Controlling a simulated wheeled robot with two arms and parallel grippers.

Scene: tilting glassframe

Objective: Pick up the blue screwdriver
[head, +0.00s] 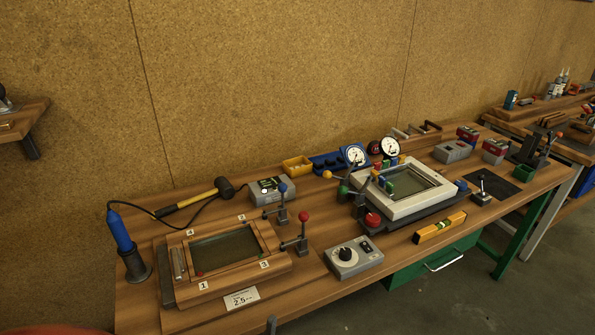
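A blue cylindrical tool (120,232) stands upright, slightly tilted, in a dark round holder (136,264) at the left end of the workbench (136,306). It looks like a corded screwdriver, with a black cable running from its top to the right. Its lower end is hidden in the holder. Neither of my grippers can be made out in the head view, and nothing is seen touching the tool.
A wooden tilting frame (270,238) with numbered corners sits right of the holder. A mallet (197,197) lies behind it, near the cable. A grey knob box (352,258), a spirit level (440,227) and a white frame (398,207) stand further right.

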